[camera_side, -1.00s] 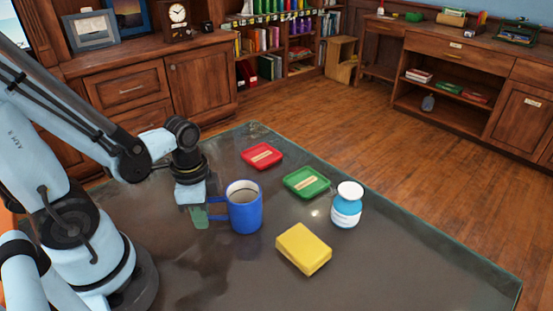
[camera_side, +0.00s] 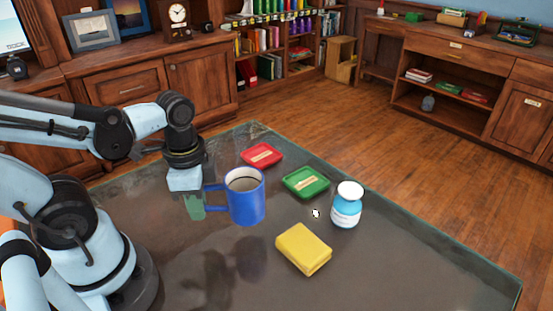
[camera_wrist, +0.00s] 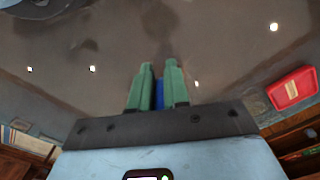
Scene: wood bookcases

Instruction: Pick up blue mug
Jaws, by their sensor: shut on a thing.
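The blue mug (camera_side: 247,201) is upright in the side view, with its handle toward my gripper on the left. My gripper (camera_side: 195,212) has green fingers, which are shut on the mug's handle. A shadow lies below and to the left of the mug, and the mug appears raised off the dark table. In the wrist view, a strip of the blue mug (camera_wrist: 159,94) shows between the green fingers of my gripper (camera_wrist: 159,72). The rest of the mug is hidden there.
A red dish (camera_side: 262,155), a green dish (camera_side: 306,183), a white and blue jar (camera_side: 346,206) and a yellow block (camera_side: 303,249) are on the dark table (camera_side: 400,275). The table's front right is clear. Wood bookcases stand behind.

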